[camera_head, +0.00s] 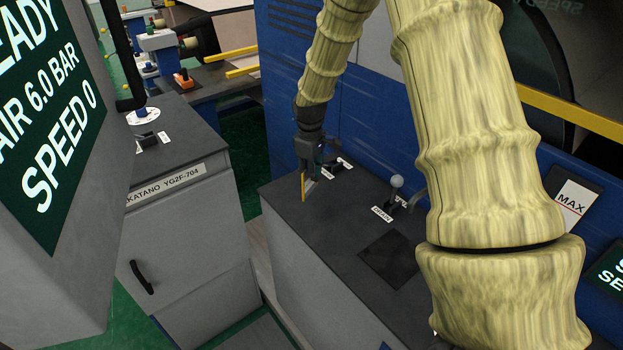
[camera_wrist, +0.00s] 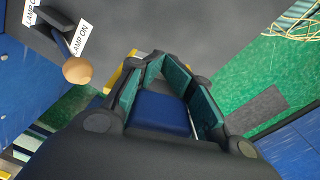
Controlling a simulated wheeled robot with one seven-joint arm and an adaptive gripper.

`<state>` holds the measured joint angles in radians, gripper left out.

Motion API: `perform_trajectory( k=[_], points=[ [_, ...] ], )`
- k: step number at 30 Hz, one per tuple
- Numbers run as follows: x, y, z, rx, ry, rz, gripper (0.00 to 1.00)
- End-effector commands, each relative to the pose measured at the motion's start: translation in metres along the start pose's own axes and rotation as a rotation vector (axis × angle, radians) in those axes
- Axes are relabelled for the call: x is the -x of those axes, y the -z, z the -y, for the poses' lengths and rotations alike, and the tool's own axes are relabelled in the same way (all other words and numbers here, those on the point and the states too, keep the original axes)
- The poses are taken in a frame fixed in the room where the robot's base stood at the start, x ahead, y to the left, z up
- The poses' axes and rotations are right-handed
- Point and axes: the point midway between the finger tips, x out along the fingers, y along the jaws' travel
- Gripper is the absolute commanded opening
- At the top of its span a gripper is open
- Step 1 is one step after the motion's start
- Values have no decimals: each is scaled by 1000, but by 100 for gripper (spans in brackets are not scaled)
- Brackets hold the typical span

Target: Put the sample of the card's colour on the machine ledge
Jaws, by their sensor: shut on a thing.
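My gripper (camera_head: 309,178) hangs over the far left part of a dark-topped grey cabinet (camera_head: 345,228). It is shut on a thin yellow piece (camera_head: 303,187), which stands upright at the fingertips. In the wrist view the yellow piece (camera_wrist: 119,76) shows at the left of the fingers, mostly hidden by them. A dark blue surface (camera_wrist: 160,112) shows between the teal finger pads; I cannot tell what it belongs to. I cannot tell whether the piece touches the cabinet top. No colour card or ledge can be made out for certain.
Beside my gripper is a small lever with a label (camera_head: 343,163); nearer is a ball-topped lever (camera_head: 397,182). A dark square plate (camera_head: 390,260) lies on the cabinet top. Left stands another grey cabinet (camera_head: 190,225), and a large screen (camera_head: 40,110) fills the near left.

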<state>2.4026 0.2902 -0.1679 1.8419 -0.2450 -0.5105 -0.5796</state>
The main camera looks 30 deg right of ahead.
Motion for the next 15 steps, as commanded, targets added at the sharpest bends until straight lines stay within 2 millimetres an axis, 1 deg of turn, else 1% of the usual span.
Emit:
perform_trajectory(
  k=[4,12,15],
  points=[
    [-5,0,0,0,0,0,0],
    [-29,0,1,0,0,1,0],
    [-34,0,1,0,-1,0,0]
  ],
)
